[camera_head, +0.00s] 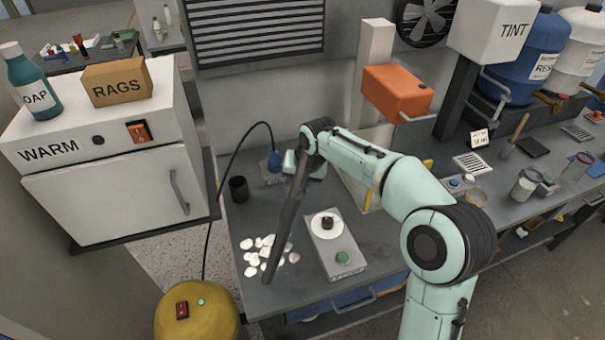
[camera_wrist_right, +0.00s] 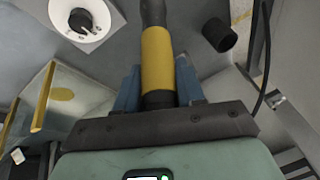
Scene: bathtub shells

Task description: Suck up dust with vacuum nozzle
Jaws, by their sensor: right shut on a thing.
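Dust, a patch of white flakes (camera_head: 258,246), lies on the grey workbench left of the white dial device. The vacuum nozzle is a long dark tube (camera_head: 287,225) that slants down toward me, its lower end over the near side of the flakes. I cannot tell whether that end touches the bench. My right gripper (camera_wrist_right: 157,88) is shut on the nozzle's yellow grip (camera_wrist_right: 157,58), with a blue finger on each side. In the head view my right arm hides that grip. My left gripper is in neither view.
The white dial device (camera_head: 335,243) sits right of the nozzle. A dark cup (camera_head: 239,189) stands behind the flakes. A yellow vacuum body (camera_head: 200,318) stands at lower left, with a black hose (camera_head: 222,180) rising from it. The WARM cabinet (camera_head: 120,195) stands at left.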

